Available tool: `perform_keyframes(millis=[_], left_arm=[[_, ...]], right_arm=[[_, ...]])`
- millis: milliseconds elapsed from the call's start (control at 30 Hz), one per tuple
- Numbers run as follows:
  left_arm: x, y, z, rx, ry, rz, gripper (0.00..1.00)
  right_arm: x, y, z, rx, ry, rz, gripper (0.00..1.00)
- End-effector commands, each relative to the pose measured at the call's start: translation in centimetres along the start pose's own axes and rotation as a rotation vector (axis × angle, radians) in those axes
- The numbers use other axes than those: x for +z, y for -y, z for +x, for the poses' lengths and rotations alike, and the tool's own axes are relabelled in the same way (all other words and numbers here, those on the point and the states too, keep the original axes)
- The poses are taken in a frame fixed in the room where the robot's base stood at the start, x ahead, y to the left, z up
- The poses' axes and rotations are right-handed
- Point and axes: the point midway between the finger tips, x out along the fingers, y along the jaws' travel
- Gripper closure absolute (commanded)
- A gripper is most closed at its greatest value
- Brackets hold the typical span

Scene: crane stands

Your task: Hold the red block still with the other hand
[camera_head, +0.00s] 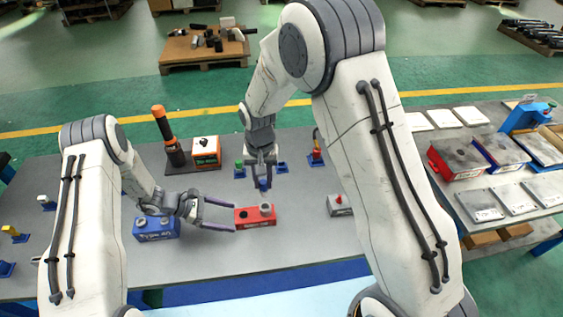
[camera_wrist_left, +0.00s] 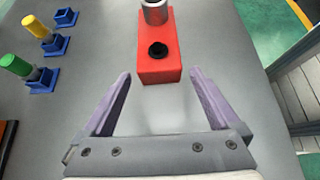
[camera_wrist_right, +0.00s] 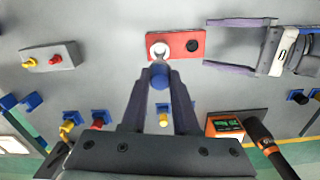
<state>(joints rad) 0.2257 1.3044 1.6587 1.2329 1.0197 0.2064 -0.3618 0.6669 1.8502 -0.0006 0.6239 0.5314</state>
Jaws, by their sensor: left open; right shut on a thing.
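The red block (camera_head: 255,217) sits on the grey table. A grey round collar (camera_head: 266,209) stands on its right part, and a dark hole (camera_wrist_left: 158,49) is in its left part. My left gripper (camera_head: 236,218) is open at the block's left end. In the left wrist view its fingers (camera_wrist_left: 160,74) lie either side of the block's near end, with gaps on both sides. My right gripper (camera_head: 263,180) points down, shut on a blue-topped peg (camera_wrist_right: 159,76) above the collar. I cannot tell whether the peg's tip is inside the collar.
A blue block (camera_head: 156,229) sits left, beneath my left wrist. A grey block (camera_wrist_right: 50,57) stands right of the red one in the head view. An orange device (camera_head: 206,152) and several small blue holders (camera_head: 240,173) stand behind. The table before the red block is clear.

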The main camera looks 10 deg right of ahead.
Motion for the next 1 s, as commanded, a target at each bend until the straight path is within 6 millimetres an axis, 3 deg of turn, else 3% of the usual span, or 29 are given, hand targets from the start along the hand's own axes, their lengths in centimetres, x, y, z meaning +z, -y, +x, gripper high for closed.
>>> perform_keyframes(millis=[300, 667, 900, 1000], left_arm=[[0.0, -0.1, 2.9, 0.000, 0.000, 0.002, 0.05], [0.0, -0.1, 3.2, 0.001, 0.001, 0.001, 0.05], [0.0, -0.1, 3.2, 0.001, 0.001, 0.002, 0.97], [0.1, -0.1, 3.2, 0.001, 0.001, 0.002, 1.00]], right_arm=[[0.0, 0.0, 0.0, 0.000, 0.000, 0.000, 1.00], [0.0, 0.0, 0.0, 0.000, 0.000, 0.000, 1.00], [0.0, 0.0, 0.0, 0.000, 0.000, 0.000, 1.00], [0.0, 0.0, 0.0, 0.000, 0.000, 0.000, 1.00]])
